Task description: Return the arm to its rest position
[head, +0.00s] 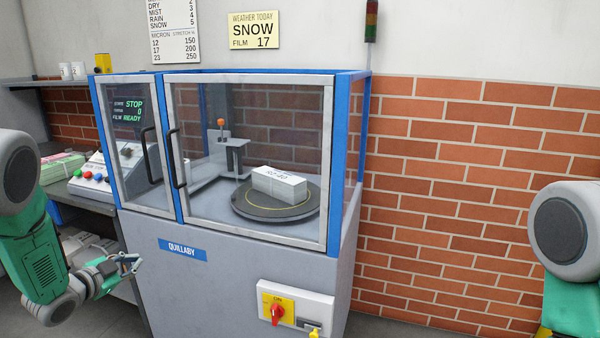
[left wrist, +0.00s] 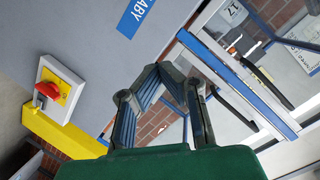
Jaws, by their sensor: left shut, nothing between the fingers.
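My left arm comes in from the left in the head view, bent down with its gripper (head: 130,263) low, in front of the grey machine's lower left side. The gripper is shut and empty, apart from the machine as far as I can tell. In the left wrist view the dark fingers (left wrist: 167,72) come together, with the machine's panel and blue-edged frame behind them. Of my right arm only a rounded link shows at the right edge of the head view; its gripper is out of view.
The grey machine (head: 240,265) has shut clear doors with dark handles. A white block (head: 280,185) sits on its turntable (head: 243,205). A red switch (head: 277,311) is low on its front. A control box (head: 93,180) stands left. A brick wall (head: 450,200) is right.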

